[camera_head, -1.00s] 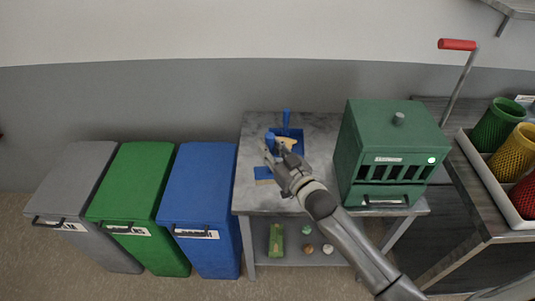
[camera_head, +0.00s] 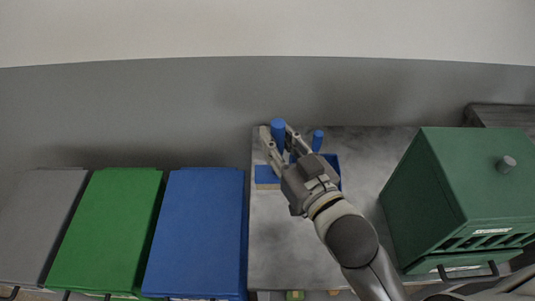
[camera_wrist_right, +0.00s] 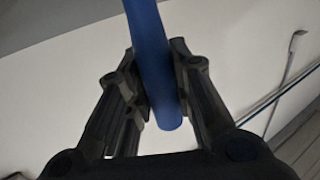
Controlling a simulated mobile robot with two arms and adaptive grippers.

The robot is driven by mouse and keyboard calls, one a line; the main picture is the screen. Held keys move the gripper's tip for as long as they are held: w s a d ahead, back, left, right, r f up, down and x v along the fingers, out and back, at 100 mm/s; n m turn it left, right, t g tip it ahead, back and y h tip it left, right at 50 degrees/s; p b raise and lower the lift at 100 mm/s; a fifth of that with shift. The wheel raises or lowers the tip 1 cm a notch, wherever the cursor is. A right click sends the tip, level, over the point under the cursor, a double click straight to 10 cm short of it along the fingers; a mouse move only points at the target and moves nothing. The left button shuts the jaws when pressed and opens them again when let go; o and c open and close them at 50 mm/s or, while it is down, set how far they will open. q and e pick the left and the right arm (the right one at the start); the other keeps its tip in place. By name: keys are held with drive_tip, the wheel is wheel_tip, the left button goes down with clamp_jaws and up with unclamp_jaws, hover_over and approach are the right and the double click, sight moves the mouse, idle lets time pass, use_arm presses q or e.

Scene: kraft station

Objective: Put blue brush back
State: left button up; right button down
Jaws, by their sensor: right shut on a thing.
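The blue brush's handle (camera_head: 278,130) stands up between the fingers of my right gripper (camera_head: 281,142), which is shut on it. In the right wrist view the blue handle (camera_wrist_right: 152,65) passes between both finger pads of my right gripper (camera_wrist_right: 160,90). A blue block (camera_head: 265,174), apparently the brush head, shows just left of the gripper; its contact with the table cannot be told. A blue dustpan (camera_head: 332,161) with an upright handle (camera_head: 317,141) is behind and right of the gripper, partly hidden by it. My left gripper is not in view.
Blue (camera_head: 200,230), green (camera_head: 110,230) and grey (camera_head: 38,220) bins stand to the left. The wall (camera_head: 150,110) is close behind.

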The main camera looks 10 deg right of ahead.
drive_tip(key=shift+w+d+f+b, duration=0.1)
drive_tip(key=shift+b, duration=0.3)
drive_tip(key=w+b, duration=0.1)
drive_tip(key=b, duration=0.1)
drive_tip(key=shift+f+b, duration=0.4)
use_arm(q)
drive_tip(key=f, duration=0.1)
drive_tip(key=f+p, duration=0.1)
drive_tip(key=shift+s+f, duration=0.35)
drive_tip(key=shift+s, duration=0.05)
use_arm(e)
drive_tip(key=w+d+f, duration=0.1)
drive_tip(key=w+f, duration=1)
drive_tip(key=w, duration=0.1)
drive_tip(key=shift+d+f, duration=0.15)
drive_tip(key=shift+f, duration=0.1)
drive_tip(key=shift+f, duration=0.15)
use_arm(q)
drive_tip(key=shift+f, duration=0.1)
use_arm(e)
drive_tip(key=c, duration=1.3)
unclamp_jaws()
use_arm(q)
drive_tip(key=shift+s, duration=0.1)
use_arm(e)
drive_tip(key=shift+o, duration=0.2)
